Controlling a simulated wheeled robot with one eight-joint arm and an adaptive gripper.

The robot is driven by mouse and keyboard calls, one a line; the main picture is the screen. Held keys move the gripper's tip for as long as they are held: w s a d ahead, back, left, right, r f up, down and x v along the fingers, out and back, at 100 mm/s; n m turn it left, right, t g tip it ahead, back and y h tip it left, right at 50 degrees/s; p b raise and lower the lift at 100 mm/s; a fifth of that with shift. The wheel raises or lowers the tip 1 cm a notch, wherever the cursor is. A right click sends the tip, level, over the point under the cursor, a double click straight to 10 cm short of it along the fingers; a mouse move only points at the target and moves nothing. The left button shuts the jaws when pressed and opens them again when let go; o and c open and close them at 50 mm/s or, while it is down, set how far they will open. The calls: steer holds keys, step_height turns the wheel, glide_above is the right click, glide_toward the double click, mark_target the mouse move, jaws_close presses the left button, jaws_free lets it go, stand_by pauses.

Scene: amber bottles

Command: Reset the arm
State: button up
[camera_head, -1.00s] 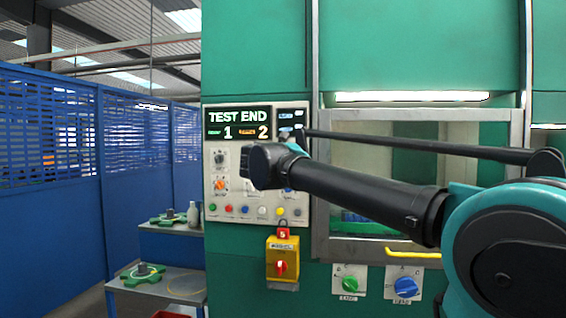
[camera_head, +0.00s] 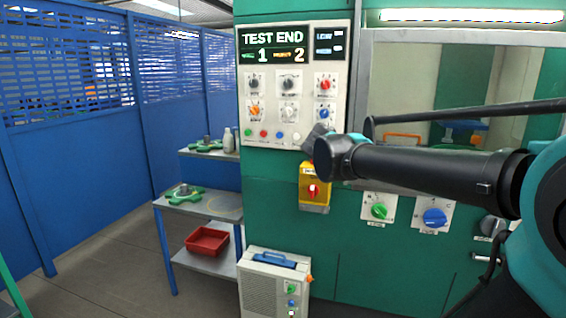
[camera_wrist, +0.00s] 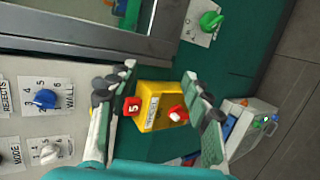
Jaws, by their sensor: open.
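My arm reaches in from the right in the head view, across the front of a green machine (camera_head: 275,200). Its far end is in front of the machine, near the yellow switch box (camera_head: 314,195). In the wrist view my gripper (camera_wrist: 160,75) has its two fingers spread wide apart with nothing between the pads. The same yellow box, with a red knob and a red "5" tag, shows beyond and between the fingers. In the head view the gripper's fingers cannot be made out.
A control panel (camera_head: 290,90) reads "TEST END 1 2". A glass window (camera_head: 420,85) is behind my arm. Green (camera_head: 379,211) and blue (camera_head: 434,217) knobs sit below it. A shelf (camera_head: 225,208) with a red bin (camera_head: 207,241) and a white unit (camera_head: 272,285) stand left and low. Floor is open at left.

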steer(key=s+d+f+m+g+y, duration=0.15)
steer(key=s+f+m, duration=0.35)
steer(key=f, duration=0.5)
steer(key=s+d+f+m+g+y, duration=0.1)
steer(key=s+f+m+g, duration=0.2)
steer(key=s+f, duration=0.6)
steer(key=s+a+f+m+g+y, duration=0.1)
steer(key=s+a+f+m+y, duration=0.1)
steer(key=s+f, duration=0.3)
steer(key=s+a+f+m+g+y, duration=0.1)
steer(key=s+a+f+m+y, duration=0.1)
steer(key=s+f, duration=0.3)
step_height(320, 180, down, 4)
steer(key=shift+r+m, duration=0.15)
steer(key=shift+m, duration=0.55)
steer(key=shift+s, duration=0.1)
